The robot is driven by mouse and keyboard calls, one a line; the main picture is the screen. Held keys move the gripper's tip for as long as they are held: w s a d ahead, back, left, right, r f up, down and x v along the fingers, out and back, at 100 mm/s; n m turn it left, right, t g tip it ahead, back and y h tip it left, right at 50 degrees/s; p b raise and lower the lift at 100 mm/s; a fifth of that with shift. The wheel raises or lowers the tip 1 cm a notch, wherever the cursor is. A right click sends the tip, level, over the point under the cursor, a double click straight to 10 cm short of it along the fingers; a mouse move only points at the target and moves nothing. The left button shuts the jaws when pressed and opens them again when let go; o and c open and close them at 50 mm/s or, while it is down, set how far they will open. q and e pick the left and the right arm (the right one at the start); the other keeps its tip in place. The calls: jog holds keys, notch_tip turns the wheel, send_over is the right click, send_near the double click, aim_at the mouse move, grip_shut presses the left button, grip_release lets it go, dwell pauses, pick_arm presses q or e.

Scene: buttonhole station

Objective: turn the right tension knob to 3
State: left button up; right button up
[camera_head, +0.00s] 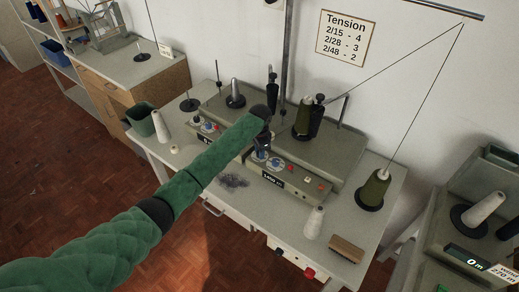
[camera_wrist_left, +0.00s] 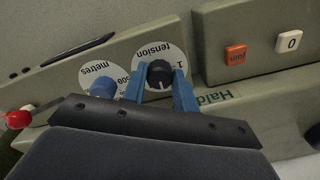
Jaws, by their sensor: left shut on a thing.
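The right tension knob (camera_wrist_left: 159,75) is black and sits on a white round dial marked "tension" in the left wrist view. My left gripper (camera_wrist_left: 158,88) has its two blue fingers on either side of this knob and is shut on it. In the head view the left gripper (camera_head: 262,148) is at the front panel of the right-hand winding unit, and my green arm hides part of that panel. The knob's pointer and the number it stands at cannot be made out. My right gripper is not in view.
A blue knob (camera_wrist_left: 103,87) on a "metres" dial is close beside the gripper. An orange "join" button (camera_wrist_left: 235,53) and a white "0" button (camera_wrist_left: 289,41) are on the same panel. A tension sign (camera_head: 346,38) hangs on the wall. A white cone (camera_head: 314,222) stands in front.

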pick_arm(q)
jog(key=shift+r+n, duration=0.1)
jog(key=shift+n, duration=0.2)
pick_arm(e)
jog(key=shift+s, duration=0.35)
pick_arm(q)
jog(key=o, duration=1)
jog(key=shift+c, duration=0.2)
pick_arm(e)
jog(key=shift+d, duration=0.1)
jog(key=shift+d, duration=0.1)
